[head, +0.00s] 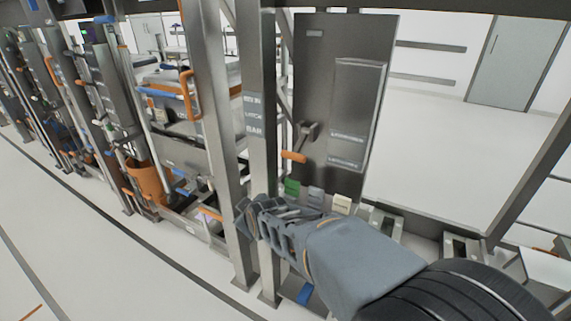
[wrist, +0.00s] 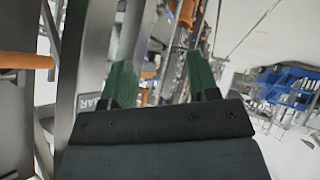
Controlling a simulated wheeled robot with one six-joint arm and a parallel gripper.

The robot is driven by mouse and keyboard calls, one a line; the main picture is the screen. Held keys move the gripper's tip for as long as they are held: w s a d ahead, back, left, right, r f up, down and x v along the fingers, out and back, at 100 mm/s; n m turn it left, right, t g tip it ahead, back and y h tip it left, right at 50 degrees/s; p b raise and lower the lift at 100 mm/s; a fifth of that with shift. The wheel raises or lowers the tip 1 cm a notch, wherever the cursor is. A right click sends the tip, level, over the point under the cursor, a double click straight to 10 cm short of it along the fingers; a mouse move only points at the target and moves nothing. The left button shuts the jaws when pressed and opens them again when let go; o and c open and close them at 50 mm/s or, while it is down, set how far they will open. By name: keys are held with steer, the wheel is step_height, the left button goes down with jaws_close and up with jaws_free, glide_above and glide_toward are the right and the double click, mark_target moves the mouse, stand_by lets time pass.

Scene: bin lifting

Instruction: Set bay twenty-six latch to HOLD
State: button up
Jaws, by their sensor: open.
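A dark upright panel (head: 318,80) carries a grey latch lever (head: 307,134) with an orange grip (head: 294,157) pointing down and left. Small labels on the panel are too blurred to read. My gripper (head: 243,216) is below and left of the lever, close to the steel posts, and apart from the grip. In the wrist view my gripper's green fingers (wrist: 158,72) are spread with nothing held between them. An orange bar-like grip (wrist: 26,60) shows at the left edge there, outside the fingers; I cannot tell for certain that it is the same one.
Green, grey and cream blocks (head: 342,204) sit below the panel. An orange bin (head: 146,181) and racks stand left. The aisle floor is clear.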

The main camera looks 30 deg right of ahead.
steer(key=w+d+f+n+t+h+b, duration=0.35)
steer(key=w+d+t, duration=0.25)
steer(key=d, duration=0.2)
steer(key=n+t+h+b, duration=0.4)
steer(key=n+h+b, duration=0.15)
steer(key=h, duration=0.35)
glide_toward(293, 156)
steer(key=p+x, duration=0.1)
steer(key=x, duration=0.4)
steer(key=f+p+x, duration=0.1)
steer(key=p+x, duration=0.1)
steer(key=x, duration=0.3)
steer(key=shift+w+d, duration=0.3)
steer(key=shift+w, duration=0.05)
jaws_close()
